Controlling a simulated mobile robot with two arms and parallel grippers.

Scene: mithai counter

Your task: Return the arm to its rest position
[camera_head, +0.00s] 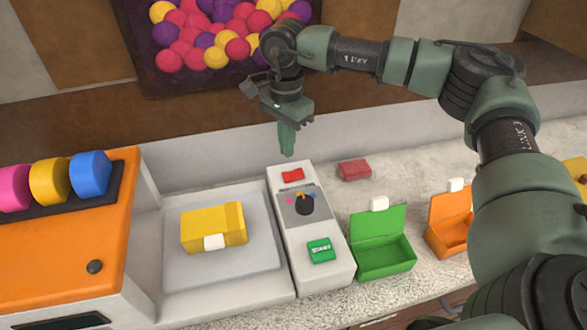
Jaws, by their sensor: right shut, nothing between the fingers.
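My right arm comes in from the right and arches over the counter. My right gripper (287,145) points down, shut and empty, above the back end of the white control panel (326,262). It appears apart from the panel. The panel carries a red button (293,175), a dark knob (304,204) with coloured marks around it, and a green button (320,250). My left gripper is not in view.
A yellow box (211,228) lies on a grey plate (190,275). An orange machine (60,255) with coloured rollers stands left. An open green box (384,255), an open orange box (449,228) and a red block (354,169) are on the speckled counter (400,180).

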